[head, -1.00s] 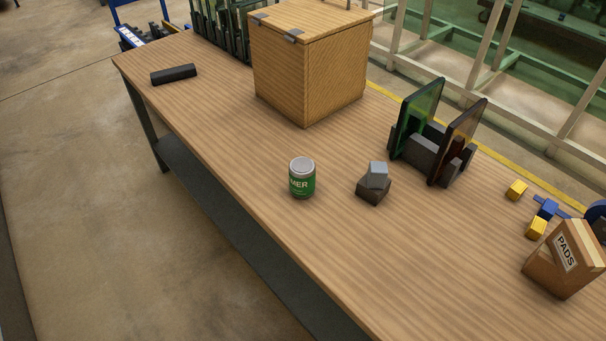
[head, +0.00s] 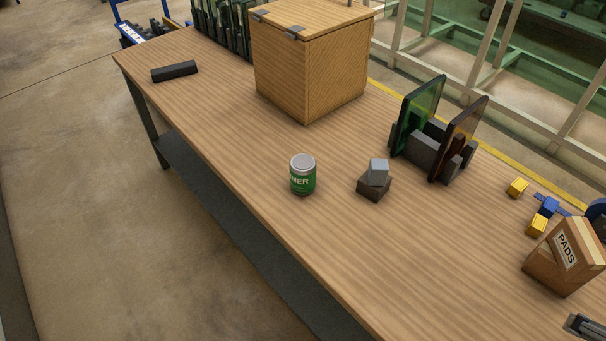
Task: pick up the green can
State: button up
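The green can (head: 302,176) stands upright on the wooden table, left of the picture's middle and near the table's front-left edge. Part of my gripper (head: 584,327) shows at the bottom right corner, cut off by the picture edge. It is far from the can, and its fingers are not clear enough to tell whether it is open or shut.
Right of the can is a dark block (head: 374,188) with a grey cube (head: 378,170) on it. A wooden box (head: 310,75), a rack with glass panels (head: 428,145), a black bar (head: 174,71) and a PADS box (head: 564,256) also stand on the table (head: 350,250).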

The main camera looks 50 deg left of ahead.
jog(key=w+a+f+n+t+y, duration=0.1)
jog(key=w+a+n+t+y, duration=0.15)
jog(key=w+a, duration=1)
jog(key=w+a+f+n+y, duration=0.1)
jog(key=w+a+f+n, duration=0.15)
jog(key=a, duration=0.55)
jog(key=w+a+f+n+y, duration=0.2)
jog(key=w+a, duration=0.2)
jog(key=a, duration=0.4)
jog(key=n+g+y, duration=0.4)
jog(key=n+y, duration=0.1)
send_near(308, 173)
jog(key=w+d+r, duration=0.2)
jog(key=w+d, duration=0.1)
jog(key=w, duration=0.7)
jog(key=s+a+f, duration=0.1)
jog(key=s+a, duration=0.1)
jog(key=s+a+f+n+g+y, duration=0.1)
jog(key=s+a+f, duration=0.1)
jog(key=s+a, duration=0.1)
jog(key=s+a+f+y, duration=0.1)
jog(key=s+a+f, duration=0.1)
jog(key=shift+s+a+f+g, duration=0.15)
jog(key=shift+a+f+g, duration=0.1)
jog(key=shift+g, duration=0.1)
jog(key=shift+x, duration=1.3)
